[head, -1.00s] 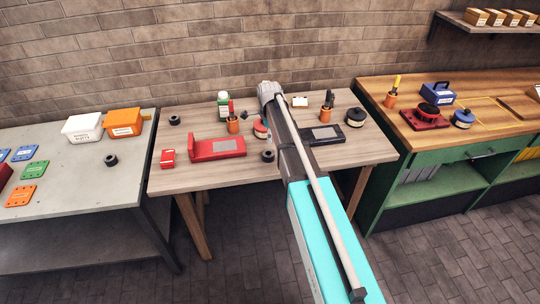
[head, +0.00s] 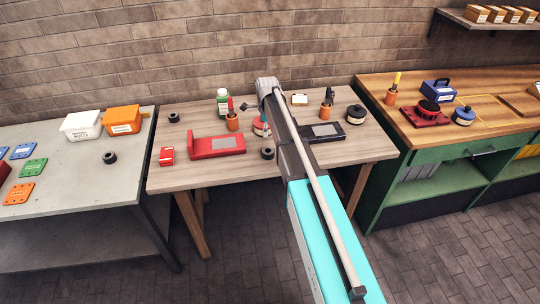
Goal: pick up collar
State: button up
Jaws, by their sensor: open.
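Several dark ring-shaped parts that look like collars are in view. One collar (head: 267,154) lies on the middle wooden table, just left of my arm. Another dark ring (head: 174,117) is at that table's back left, and a third (head: 109,158) is on the grey table at left. Which one the task means, I cannot tell. My gripper (head: 266,141) hangs below the end of my arm, just above or behind the nearest collar, partly hidden by the arm. It is open, with nothing seen in it; contact with the collar cannot be made out.
A red tray-like fixture (head: 215,146) and a small red box (head: 166,156) lie left of the gripper. An orange tool cup (head: 232,122), a green-white bottle (head: 223,102) and a red-and-cream tin (head: 259,126) stand close behind. A black device (head: 325,132) lies right of my arm.

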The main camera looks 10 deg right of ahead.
jog(key=b, duration=0.7)
send_over(268, 150)
jog(key=s, duration=0.2)
jog(key=shift+w+a+f, duration=0.1)
jog(key=shift+w+f, duration=0.05)
jog(key=shift+f, duration=1.75)
jog(key=shift+w+a+f, duration=0.1)
jog(key=shift+f, duration=1.75)
jog(key=shift+w+d+f+b, duration=0.1)
jog(key=shift+f+b, duration=2.4)
jog(key=shift+f, duration=0.1)
jog(key=shift+c, duration=0.3)
jog(key=c, duration=1.2)
jog(key=shift+o, duration=0.2)
jog(key=shift+r, duration=0.25)
